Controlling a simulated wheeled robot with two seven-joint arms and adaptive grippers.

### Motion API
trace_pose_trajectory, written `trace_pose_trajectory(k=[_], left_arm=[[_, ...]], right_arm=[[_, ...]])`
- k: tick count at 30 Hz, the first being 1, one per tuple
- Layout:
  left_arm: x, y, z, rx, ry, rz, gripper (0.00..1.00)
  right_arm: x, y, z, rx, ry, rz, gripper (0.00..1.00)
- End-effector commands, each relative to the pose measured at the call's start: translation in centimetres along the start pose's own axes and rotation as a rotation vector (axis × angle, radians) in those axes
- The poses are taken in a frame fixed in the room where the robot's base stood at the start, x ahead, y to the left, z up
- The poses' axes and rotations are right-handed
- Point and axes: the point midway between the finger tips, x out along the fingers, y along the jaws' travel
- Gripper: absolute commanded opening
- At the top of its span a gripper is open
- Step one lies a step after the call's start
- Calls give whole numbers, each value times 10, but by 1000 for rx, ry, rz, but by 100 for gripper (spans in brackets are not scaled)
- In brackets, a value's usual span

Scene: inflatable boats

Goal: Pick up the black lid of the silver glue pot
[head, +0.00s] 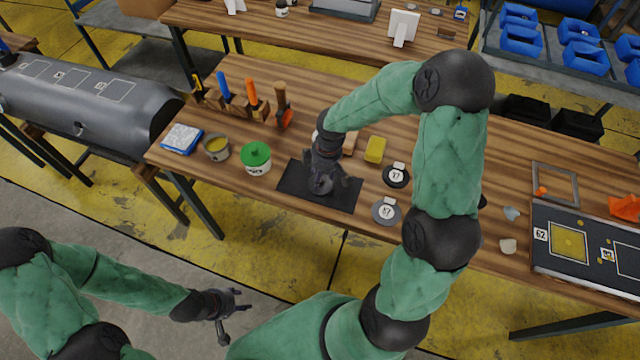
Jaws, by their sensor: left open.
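A silver-grey pot (216,148) with yellow contents showing stands at the left of the wooden table; no lid is seen on it. A white pot with a green lid (256,155) stands to its right. My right gripper (322,185) points down over the black mat (292,182). A dark round shape shows among its fingers; I cannot tell whether it is the black lid or part of the gripper. The fingers' state is unclear. My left gripper (226,309) is open and empty, low in front of the table, over the floor.
A black disc (397,176), a grey disc (386,211) and a yellow block (375,149) lie right of the mat. A tool rack (236,103) stands behind the pots. A blue-edged pad (182,138) lies at the left edge. My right arm hides part of the table.

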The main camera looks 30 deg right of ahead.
Motion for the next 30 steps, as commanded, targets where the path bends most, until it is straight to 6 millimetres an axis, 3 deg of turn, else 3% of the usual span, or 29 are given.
trace_pose_trajectory(k=[3,11,15,16,30], left_arm=[[7,-2,0,0,0,0,48],[6,-2,0,0,0,0,48],[6,-2,0,0,0,0,48],[6,-2,0,0,0,0,48],[4,-1,0,0,0,0,48]], right_arm=[[17,0,0,-1,-1,-1,52],[17,1,-1,0,1,1,50],[17,1,-1,0,1,1,10],[17,1,-1,0,1,1,6],[13,0,-1,-1,0,1,5]])
